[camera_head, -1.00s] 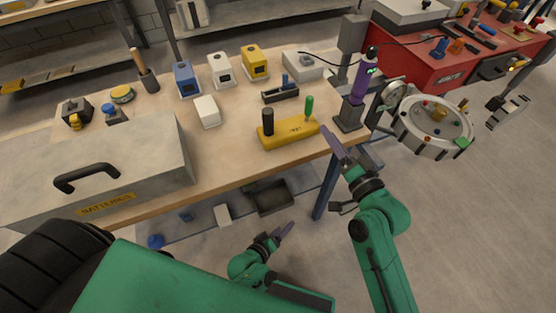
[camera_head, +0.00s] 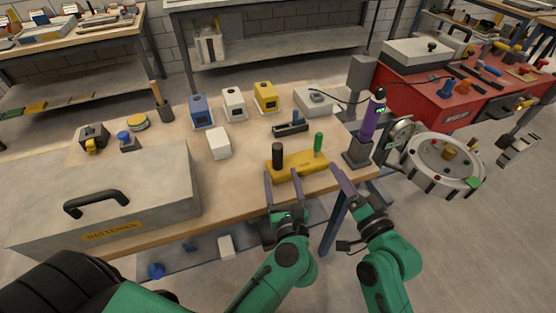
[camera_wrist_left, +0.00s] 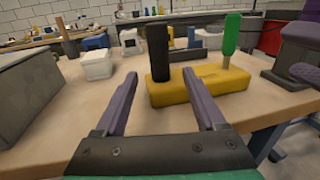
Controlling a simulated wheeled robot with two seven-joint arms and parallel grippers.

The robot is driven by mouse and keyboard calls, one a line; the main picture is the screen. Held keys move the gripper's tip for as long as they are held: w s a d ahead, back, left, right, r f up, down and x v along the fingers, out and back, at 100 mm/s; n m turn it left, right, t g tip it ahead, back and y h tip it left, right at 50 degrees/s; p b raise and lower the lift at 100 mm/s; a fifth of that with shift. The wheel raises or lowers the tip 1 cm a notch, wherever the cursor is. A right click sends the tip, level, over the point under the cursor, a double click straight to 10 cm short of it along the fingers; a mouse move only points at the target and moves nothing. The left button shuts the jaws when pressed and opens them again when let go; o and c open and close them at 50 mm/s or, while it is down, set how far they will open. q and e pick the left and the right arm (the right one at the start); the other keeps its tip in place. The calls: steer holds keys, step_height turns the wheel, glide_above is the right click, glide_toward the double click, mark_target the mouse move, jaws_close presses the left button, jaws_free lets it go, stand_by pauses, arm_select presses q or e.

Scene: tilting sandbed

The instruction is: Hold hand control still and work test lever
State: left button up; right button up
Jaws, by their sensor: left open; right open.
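The yellow hand control (camera_head: 297,168) lies on the wooden bench near its front edge. A black upright grip (camera_head: 277,155) stands on its left end and a green lever (camera_head: 318,143) on its right end. My left gripper (camera_head: 282,178) is open at the bench edge, just in front of the black grip. In the left wrist view its two purple fingers (camera_wrist_left: 165,103) stand apart, with the black grip (camera_wrist_left: 159,53) beyond and between them; they look apart from it. The green lever (camera_wrist_left: 231,36) is farther right. My right gripper (camera_head: 339,181) is open and empty by the bench's front right corner.
A large grey battery case (camera_head: 105,195) fills the bench's left front. A purple device on a stand (camera_head: 371,120) is right of the hand control. Blue, white and yellow boxes (camera_head: 265,97) stand behind. A round fixture (camera_head: 446,160) is off the bench's right side.

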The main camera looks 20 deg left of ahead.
mark_target(276, 152)
arm_select(q)
steer(key=x, duration=0.9)
steer(key=shift+w+a, duration=0.1)
steer(key=shift+w, duration=0.05)
jaws_close()
arm_select(e)
steer(key=c, duration=0.4)
steer(key=shift+w+a+r, duration=0.15)
steer(key=shift+w+a, duration=0.05)
steer(key=shift+a, duration=0.15)
jaws_close()
steer(key=w+a+r+n+g, duration=0.2)
steer(key=a+n+g, duration=0.2)
steer(key=a, duration=0.1)
steer(key=w+a+r+n+g, duration=0.3)
steer(key=a+g, duration=0.1)
steer(key=a, duration=0.1)
steer(key=d+r+n+g+h, duration=0.2)
steer(key=d+r+n+h, duration=0.1)
steer(key=d+r+h, duration=0.5)
step_height(276, 152, down, 8)
steer(key=a, duration=0.2)
steer(key=shift+w+a+r+h, duration=0.2)
steer(key=shift+w+h, duration=0.1)
steer(key=shift+w, duration=0.05)
steer(key=shift+f, duration=2)
